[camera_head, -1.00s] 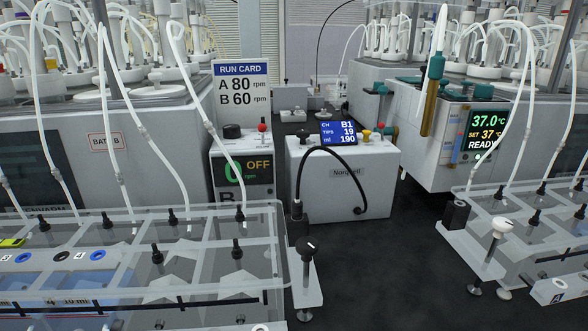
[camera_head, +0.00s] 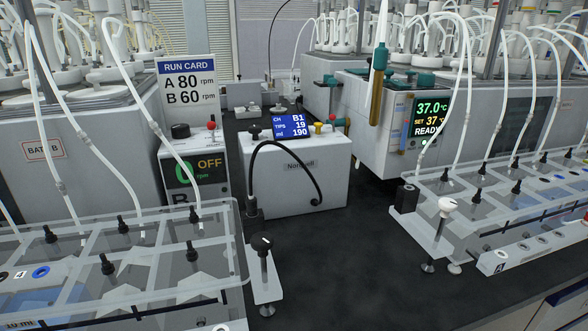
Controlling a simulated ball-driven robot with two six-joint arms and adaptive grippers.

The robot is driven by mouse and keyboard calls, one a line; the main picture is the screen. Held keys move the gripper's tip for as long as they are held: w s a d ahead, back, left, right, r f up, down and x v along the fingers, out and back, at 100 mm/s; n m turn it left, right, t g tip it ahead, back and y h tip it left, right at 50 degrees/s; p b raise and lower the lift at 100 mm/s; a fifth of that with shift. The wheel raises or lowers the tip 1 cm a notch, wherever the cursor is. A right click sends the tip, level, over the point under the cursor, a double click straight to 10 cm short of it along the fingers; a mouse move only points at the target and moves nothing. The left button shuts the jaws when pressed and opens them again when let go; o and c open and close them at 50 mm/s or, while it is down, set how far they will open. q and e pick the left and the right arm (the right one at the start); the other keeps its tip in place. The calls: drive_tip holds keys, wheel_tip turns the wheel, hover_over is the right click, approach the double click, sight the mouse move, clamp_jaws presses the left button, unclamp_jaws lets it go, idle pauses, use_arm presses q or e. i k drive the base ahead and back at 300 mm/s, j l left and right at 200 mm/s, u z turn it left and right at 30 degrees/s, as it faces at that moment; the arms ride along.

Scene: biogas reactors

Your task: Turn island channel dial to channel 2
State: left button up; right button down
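No dial with a readable "island" or channel label shows, so I cannot tell which knob is the island channel dial. A black knob with a white mark (camera_head: 262,242) stands on a post at the front right corner of the left clear-lidded tank (camera_head: 130,262). A white knob (camera_head: 446,205) stands on a similar post by the right tank (camera_head: 515,200). A white box marked Norgwell (camera_head: 292,178) has a display (camera_head: 291,126) reading CH B1, TIPS 19, ml 190. A black knob (camera_head: 254,131) sits left of that display. Neither gripper is in view.
A motor control box (camera_head: 190,172) showing 0 rpm OFF stands under the run card (camera_head: 186,82). A heater unit (camera_head: 385,120) reads 37.0 °C, READY. White tubes arch over both tanks. The dark bench top (camera_head: 350,250) between the tanks is clear.

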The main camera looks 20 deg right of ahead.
sight(255, 130)
drive_tip(key=k+l+u, duration=0.1)
drive_tip(key=k+u, duration=0.5)
drive_tip(key=u, duration=0.15)
